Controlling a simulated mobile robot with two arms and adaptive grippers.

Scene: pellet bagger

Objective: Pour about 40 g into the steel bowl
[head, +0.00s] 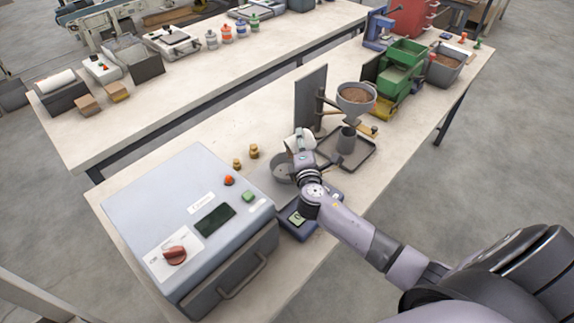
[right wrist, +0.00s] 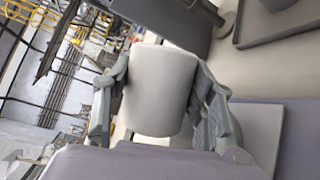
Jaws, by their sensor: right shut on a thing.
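My right gripper (head: 303,154) is shut on a pale grey cup (head: 292,142) and holds it above the bench, over or just behind the steel bowl. The cup fills the middle of the right wrist view (right wrist: 160,88), with a finger on each side of it. Its opening and contents do not show clearly. The steel bowl (head: 281,172) is partly hidden by my right gripper and arm. It appears to sit on a dark blue scale (head: 292,225), also partly covered by the arm. My left gripper is not in view.
A funnel of brown pellets (head: 356,95) stands on a stand above a grey cup (head: 346,141) on a dark tray (head: 361,158). A large grey sealer box (head: 185,215) is at left. A green machine (head: 398,72) is farther back.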

